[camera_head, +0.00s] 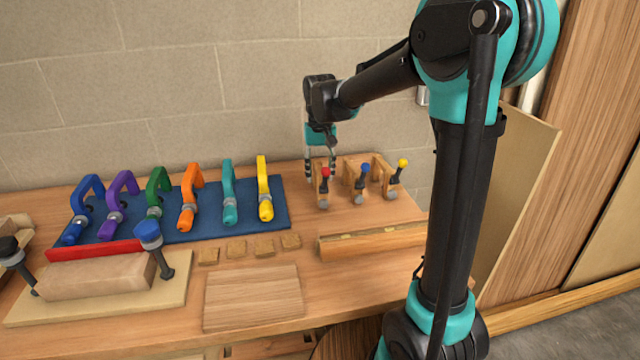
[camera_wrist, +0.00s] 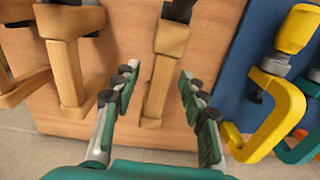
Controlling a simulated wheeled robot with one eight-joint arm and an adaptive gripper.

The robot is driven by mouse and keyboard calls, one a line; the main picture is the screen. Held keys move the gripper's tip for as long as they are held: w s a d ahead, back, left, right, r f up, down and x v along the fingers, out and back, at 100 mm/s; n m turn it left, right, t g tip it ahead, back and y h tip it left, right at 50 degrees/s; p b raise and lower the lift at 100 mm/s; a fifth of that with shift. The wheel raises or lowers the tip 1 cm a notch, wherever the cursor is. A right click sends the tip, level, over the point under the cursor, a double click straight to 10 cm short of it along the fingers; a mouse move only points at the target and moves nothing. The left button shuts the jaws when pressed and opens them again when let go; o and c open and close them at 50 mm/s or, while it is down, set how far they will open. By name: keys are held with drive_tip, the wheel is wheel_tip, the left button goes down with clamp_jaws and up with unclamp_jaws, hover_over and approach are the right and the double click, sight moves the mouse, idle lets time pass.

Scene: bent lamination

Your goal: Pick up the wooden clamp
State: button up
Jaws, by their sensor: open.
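Three wooden clamps stand in a row at the right of the bench. The left one (camera_head: 322,187) has a red knob, the middle one (camera_head: 353,176) a blue knob and the right one (camera_head: 385,177) a yellow knob. My gripper (camera_head: 320,172) points down at the red-knobbed clamp. In the wrist view my gripper (camera_wrist: 158,76) is open, with one finger on each side of a wooden clamp (camera_wrist: 164,75), and gaps show on both sides. Its upper end is cut off by the frame. Another wooden clamp (camera_wrist: 68,70) stands to the left there.
A blue mat (camera_head: 270,189) with several coloured clamps lies left; its yellow clamp (camera_wrist: 270,115) is close to my gripper's right finger. A wooden block (camera_head: 372,239) and small wood pieces (camera_head: 264,246) lie in front. The wall (camera_head: 150,80) is close behind.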

drive_tip(key=shift+c, duration=0.6)
clamp_jaws()
wheel_tip(320, 180, up, 26)
idle(0.7)
